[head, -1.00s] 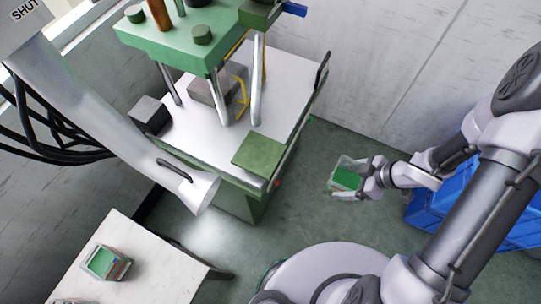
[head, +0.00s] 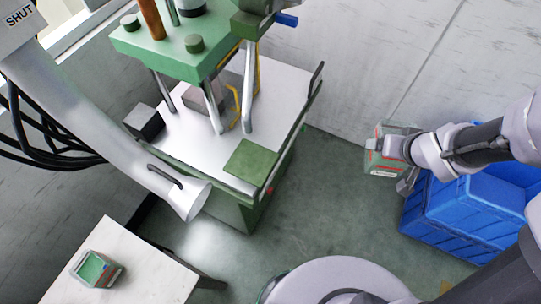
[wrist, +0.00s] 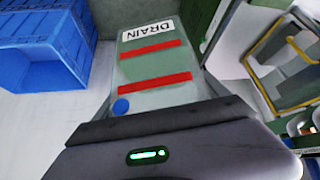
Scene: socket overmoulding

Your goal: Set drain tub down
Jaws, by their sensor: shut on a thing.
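The drain tub (head: 384,158) is a small clear tub with red bands and a white label. In the wrist view the tub (wrist: 152,75) shows its DRAIN label, two red stripes and a blue dot. My gripper (head: 400,160) is shut on the tub and holds it in the air, to the left of the blue crates. In the wrist view the dark gripper body covers the near end of the tub, and the fingertips are hidden.
Blue crates (head: 470,215) stand on the floor at the right. The green press (head: 195,50) with its white table stands at centre left. A small white table (head: 135,260) at lower left carries another green-topped tub (head: 97,269). Floor between press and crates is clear.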

